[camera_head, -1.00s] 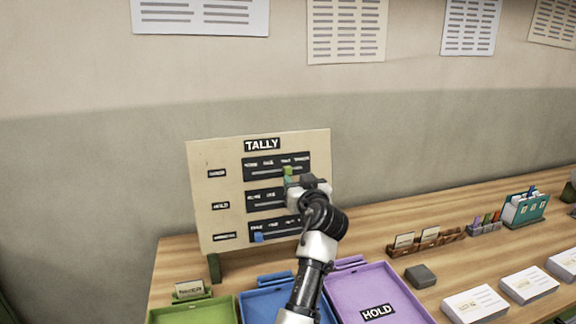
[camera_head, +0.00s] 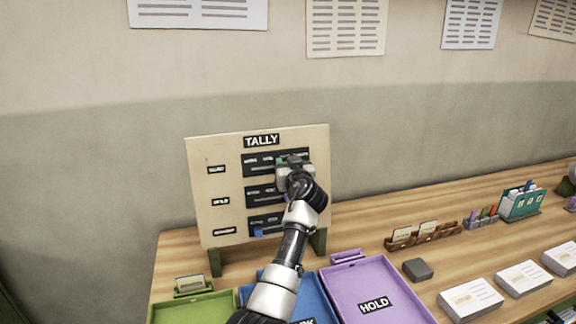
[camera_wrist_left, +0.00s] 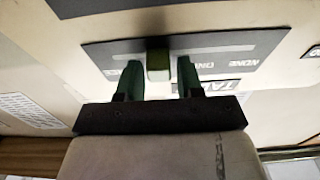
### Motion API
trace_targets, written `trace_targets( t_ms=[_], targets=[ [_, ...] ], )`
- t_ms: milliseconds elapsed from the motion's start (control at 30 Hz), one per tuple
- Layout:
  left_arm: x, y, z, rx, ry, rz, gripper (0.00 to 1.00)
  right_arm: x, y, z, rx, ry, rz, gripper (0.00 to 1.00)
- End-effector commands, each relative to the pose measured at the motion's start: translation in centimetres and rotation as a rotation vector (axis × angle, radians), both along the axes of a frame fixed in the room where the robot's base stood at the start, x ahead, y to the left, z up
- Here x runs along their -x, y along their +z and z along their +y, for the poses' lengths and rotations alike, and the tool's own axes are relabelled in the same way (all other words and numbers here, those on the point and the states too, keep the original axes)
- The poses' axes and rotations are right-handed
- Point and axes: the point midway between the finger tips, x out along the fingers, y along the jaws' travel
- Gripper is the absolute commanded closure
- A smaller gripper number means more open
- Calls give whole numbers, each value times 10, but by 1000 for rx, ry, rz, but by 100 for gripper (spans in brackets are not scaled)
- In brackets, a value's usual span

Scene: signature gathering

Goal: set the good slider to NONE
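The TALLY board (camera_head: 208,185) stands upright at the back of the table with three dark slider panels. The top panel (camera_head: 252,166) carries a green slider knob (camera_head: 281,160), partly hidden by my left gripper (camera_head: 288,164). In the left wrist view the green knob (camera_wrist_left: 158,66) sits between the two green fingers (camera_wrist_left: 159,80), with narrow gaps on both sides. The gripper is open around it. NONE (camera_wrist_left: 240,60) is printed towards the right end of the panel there, upside down. The row labels are too blurred to read surely. My right gripper is out of view.
A blue knob (camera_head: 258,233) is on the bottom panel. My left arm covers part of the lower panels. Green (camera_head: 205,308), blue (camera_head: 318,290) and purple (camera_head: 395,280) trays lie in front. A small dark block (camera_head: 417,269) and card stacks (camera_head: 470,299) are right.

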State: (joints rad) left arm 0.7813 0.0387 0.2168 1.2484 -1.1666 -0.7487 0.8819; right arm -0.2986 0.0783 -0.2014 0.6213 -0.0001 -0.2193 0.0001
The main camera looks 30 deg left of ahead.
Motion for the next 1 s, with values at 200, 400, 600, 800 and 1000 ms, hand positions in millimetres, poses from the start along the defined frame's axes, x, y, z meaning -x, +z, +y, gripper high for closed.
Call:
trace_targets(
  t_ms=[200,400,600,800,1000],
  targets=[
    [0,0,0,0,0,0,97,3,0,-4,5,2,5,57],
    [0,0,0,1,0,1,100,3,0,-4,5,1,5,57],
    [22,0,19,4,2,2,100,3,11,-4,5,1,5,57],
    [59,0,51,5,3,5,100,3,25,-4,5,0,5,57],
    [76,-1,65,2,2,3,100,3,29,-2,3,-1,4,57]
  ],
)
